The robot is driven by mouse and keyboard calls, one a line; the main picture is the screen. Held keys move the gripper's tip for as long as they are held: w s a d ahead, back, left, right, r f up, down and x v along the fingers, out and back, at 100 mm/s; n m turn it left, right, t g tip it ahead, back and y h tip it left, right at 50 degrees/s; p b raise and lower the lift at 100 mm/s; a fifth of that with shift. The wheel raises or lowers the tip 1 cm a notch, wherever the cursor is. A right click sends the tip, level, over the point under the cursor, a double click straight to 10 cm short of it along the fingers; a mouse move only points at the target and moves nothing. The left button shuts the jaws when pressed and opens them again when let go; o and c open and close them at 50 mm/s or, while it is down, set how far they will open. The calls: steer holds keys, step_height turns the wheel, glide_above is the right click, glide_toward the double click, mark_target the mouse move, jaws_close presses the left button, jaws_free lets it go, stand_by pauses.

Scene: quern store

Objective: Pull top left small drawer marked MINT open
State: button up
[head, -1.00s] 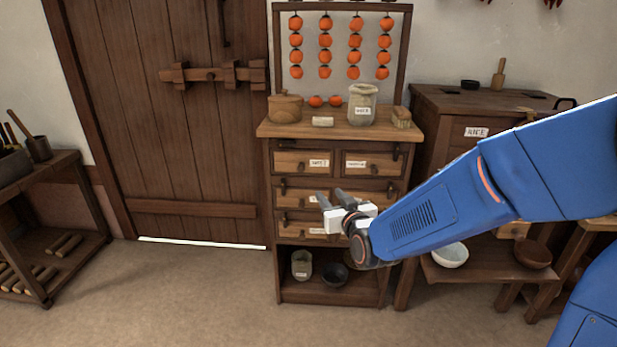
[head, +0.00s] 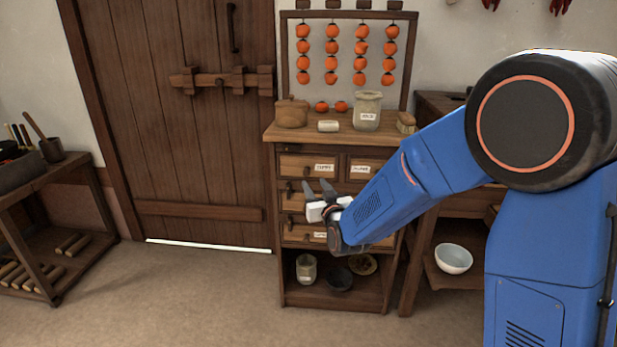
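The top left small drawer (head: 304,166) is in the wooden chest in the middle of the head view. It looks shut. It has a white label (head: 324,167) too small to read surely and a dark knob (head: 285,174) near its left side. My gripper (head: 316,187) is just below this drawer in the picture, with its two dark fingers apart and nothing between them. It points toward the chest and hides part of the drawers below. I cannot tell whether it touches the chest.
The chest top (head: 292,134) holds a lidded wooden pot (head: 292,113), a labelled jar (head: 367,111) and small items. The top right drawer (head: 364,169) is beside the target drawer. A barred wooden door (head: 170,140) stands left. A white bowl (head: 453,258) is right. The floor in front is clear.

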mark_target(307, 173)
steer(key=x, duration=0.8)
steer(key=shift+c, duration=0.4)
steer(key=shift+s, duration=0.1)
jaws_close()
